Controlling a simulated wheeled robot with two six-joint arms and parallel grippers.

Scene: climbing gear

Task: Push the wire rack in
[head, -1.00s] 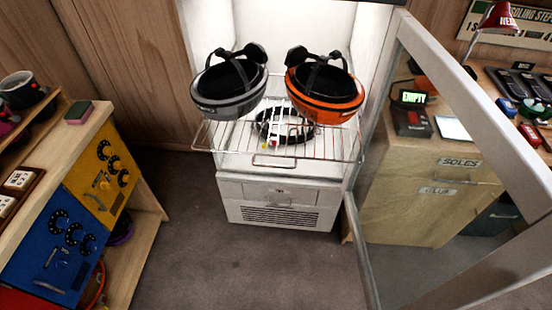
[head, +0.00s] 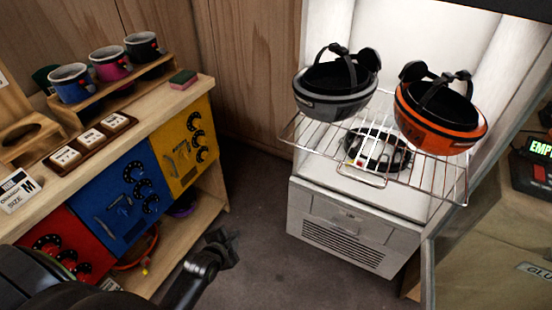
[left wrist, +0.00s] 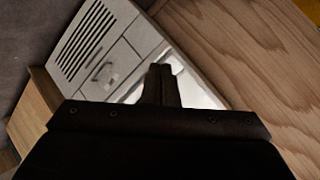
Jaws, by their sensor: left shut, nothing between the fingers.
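The wire rack (head: 440,172) sticks out of the front of an open white cabinet (head: 345,228) in the head view. A grey helmet (head: 335,97) and an orange helmet (head: 440,118) lie upturned on it. A small wire handle (head: 361,181) shows at the rack's front edge. My left gripper (head: 224,246) is shut and empty, low in front of the cabinet and left of the rack, apart from both. In the left wrist view its closed fingers (left wrist: 163,72) point toward the white cabinet front (left wrist: 100,48). My right gripper is out of view.
A dark round item (head: 378,150) shows below the rack wires. The open glass door (head: 480,240) stands at the right. A wooden workbench (head: 120,137) with cups (head: 108,64) and coloured panels (head: 130,195) is at the left. Grey floor (head: 262,225) lies between bench and cabinet.

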